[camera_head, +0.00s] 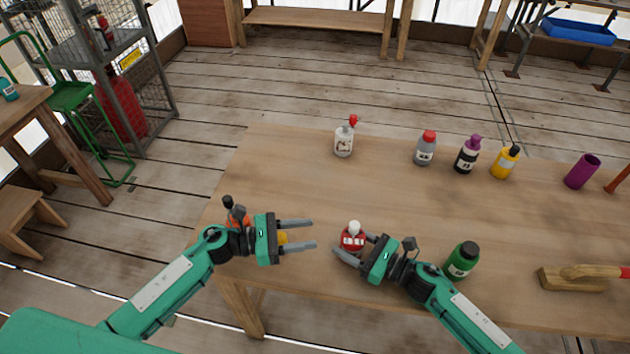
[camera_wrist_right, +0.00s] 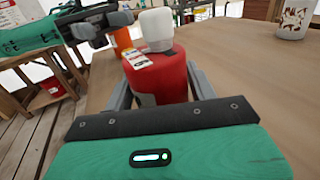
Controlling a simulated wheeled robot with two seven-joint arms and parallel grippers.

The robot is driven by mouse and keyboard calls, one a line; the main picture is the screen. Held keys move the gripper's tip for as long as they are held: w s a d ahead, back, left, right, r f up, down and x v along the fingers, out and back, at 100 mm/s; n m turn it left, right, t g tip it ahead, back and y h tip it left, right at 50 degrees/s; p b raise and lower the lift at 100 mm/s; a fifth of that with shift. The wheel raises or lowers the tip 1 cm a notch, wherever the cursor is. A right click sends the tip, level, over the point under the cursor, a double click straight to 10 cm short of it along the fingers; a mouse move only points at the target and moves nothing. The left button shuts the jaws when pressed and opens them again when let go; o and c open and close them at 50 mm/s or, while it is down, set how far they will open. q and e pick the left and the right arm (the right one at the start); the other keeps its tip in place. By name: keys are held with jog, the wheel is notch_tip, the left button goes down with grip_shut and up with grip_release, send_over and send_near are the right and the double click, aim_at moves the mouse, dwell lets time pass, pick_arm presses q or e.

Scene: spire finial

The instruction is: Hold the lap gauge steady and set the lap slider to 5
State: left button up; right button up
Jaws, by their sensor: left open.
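I cannot make out a lap gauge or a lap slider with certainty in either view. My right gripper (camera_head: 358,248) has its fingers on both sides of a red bottle (camera_head: 351,241) with a white cap, upright on the table. In the right wrist view the red bottle (camera_wrist_right: 173,75) fills the gap between the fingers and shows a pale label with small markings. My left gripper (camera_head: 312,234) is open, left of the red bottle and apart from it. A small yellow thing (camera_head: 283,238) shows between its fingers; whether they touch it is unclear.
An orange bottle (camera_head: 238,215) with a black top is partly hidden behind my left gripper. Several bottles, including a white one (camera_head: 344,141), stand farther back. The wooden table's (camera_head: 300,180) middle is clear.

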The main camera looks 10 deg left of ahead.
jog(key=o, duration=0.4)
jog(key=shift+c, duration=0.2)
jog(key=shift+d, duration=0.15)
